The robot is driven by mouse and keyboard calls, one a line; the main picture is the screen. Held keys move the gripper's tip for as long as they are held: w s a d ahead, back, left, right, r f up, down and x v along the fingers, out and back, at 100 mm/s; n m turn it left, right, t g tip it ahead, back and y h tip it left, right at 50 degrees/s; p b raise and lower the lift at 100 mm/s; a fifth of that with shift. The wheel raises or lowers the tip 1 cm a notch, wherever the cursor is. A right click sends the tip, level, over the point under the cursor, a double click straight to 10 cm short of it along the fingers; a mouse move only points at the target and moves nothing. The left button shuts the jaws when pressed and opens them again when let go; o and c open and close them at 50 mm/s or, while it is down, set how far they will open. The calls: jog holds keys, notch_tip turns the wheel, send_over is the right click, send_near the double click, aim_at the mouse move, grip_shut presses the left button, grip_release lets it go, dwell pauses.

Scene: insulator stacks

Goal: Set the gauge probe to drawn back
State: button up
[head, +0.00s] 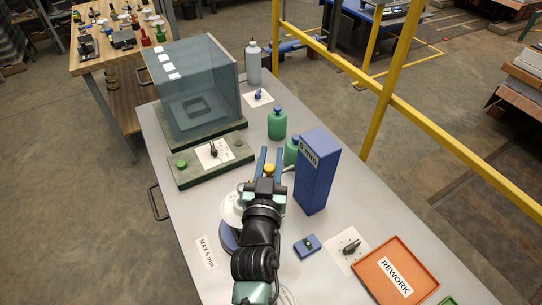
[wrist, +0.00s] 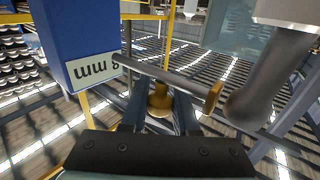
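The gauge is a tall blue block (head: 317,172) with an "8 mm" label, standing on the table. In the wrist view the same block (wrist: 80,38) is at upper left. Its probe, a grey rod (wrist: 170,80), runs right from the block to a brass disc end (wrist: 213,97), near a dark grey curved part (wrist: 270,75). A brass knob (wrist: 159,101) shows between my fingers; the head view also shows it (head: 269,168). My gripper (head: 270,160) is open, with fingers apart either side of the knob. I cannot tell whether either finger touches it.
A white disc (head: 232,209) lies partly hidden under my arm. Green bottles (head: 277,124) stand behind. A small blue box (head: 307,245), a black knob (head: 350,248) and an orange REWORK tray (head: 372,281) are at right. A glass chamber (head: 195,90) stands at back left.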

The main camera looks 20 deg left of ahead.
grip_shut()
dwell(1.0)
